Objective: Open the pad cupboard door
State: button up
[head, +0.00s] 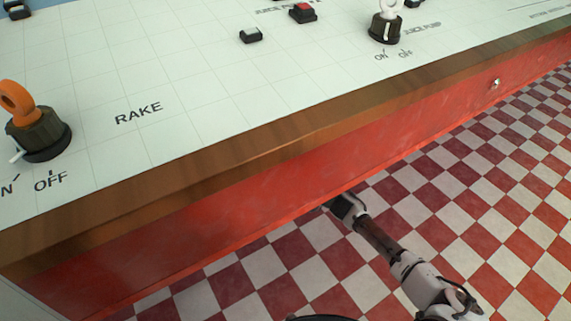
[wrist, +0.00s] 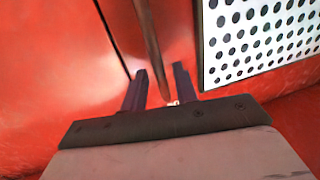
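The cupboard front is red. In the wrist view a dark seam runs down it, with a red door panel (wrist: 60,80) to the left of the seam. A long brown bar handle (wrist: 148,40) stands to the right of the seam. My gripper (wrist: 160,69) is open, its two dark fingers apart, with the lower part of the bar between them. I cannot tell whether either finger touches it. In the head view my gripper (head: 344,206) is low against the red front (head: 240,205), under the counter edge. The handle is hidden there.
A white perforated panel (wrist: 260,40) is right of the handle. The wooden counter edge (head: 290,140) overhangs above my arm. On the white-tiled counter are an orange-ringed switch (head: 38,135) and a white-ringed switch (head: 386,28). The checkered floor (head: 480,200) is clear.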

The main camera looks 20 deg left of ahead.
jog(key=shift+x, duration=1.35)
jog(key=shift+c, duration=0.2)
grip_shut()
